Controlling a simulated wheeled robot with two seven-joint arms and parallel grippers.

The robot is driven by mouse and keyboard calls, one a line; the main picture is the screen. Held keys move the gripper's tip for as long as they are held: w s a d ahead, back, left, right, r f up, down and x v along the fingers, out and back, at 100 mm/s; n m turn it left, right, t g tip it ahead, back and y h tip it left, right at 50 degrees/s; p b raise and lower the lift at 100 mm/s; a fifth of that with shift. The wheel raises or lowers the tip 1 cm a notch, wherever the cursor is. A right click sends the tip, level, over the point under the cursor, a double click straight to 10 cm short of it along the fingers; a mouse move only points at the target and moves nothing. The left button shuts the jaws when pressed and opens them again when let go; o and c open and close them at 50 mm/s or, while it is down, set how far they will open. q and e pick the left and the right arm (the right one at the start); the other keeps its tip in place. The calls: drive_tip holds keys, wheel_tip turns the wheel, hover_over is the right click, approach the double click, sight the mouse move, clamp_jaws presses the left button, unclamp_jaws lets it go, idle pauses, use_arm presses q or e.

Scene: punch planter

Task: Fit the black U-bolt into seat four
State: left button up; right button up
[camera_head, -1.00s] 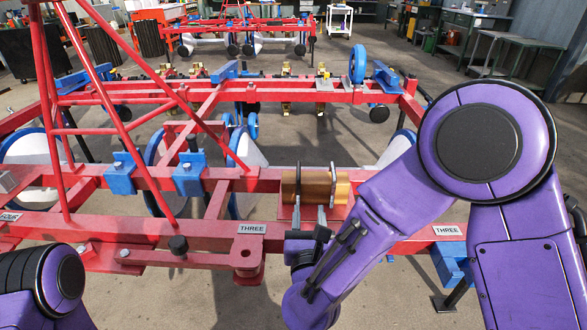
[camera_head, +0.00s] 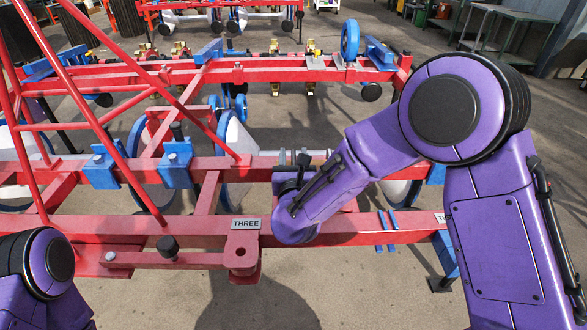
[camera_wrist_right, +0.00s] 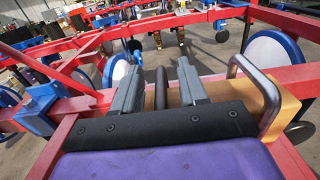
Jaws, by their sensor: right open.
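The black U-bolt (camera_wrist_right: 160,88) shows in the right wrist view as a dark upright bar between the two grey fingers. My right gripper (camera_wrist_right: 160,68) is open, with one finger on each side of it; I cannot tell whether they touch it. The bar stands at the wooden block (camera_wrist_right: 287,108), which a grey U-bolt (camera_wrist_right: 268,88) straddles at its right. In the head view my right gripper (camera_head: 292,158) is over the red beam, and my forearm hides most of the block and bolts. My left gripper is out of view; only part of the left arm shows at lower left.
Blue clamps (camera_head: 177,165) sit on the bar behind, left of my right gripper. Blue strips (camera_head: 387,228) cross the front beam at right. Slanted red struts (camera_head: 95,115) rise at left. Concrete floor lies in front.

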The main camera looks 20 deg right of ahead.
clamp_jaws()
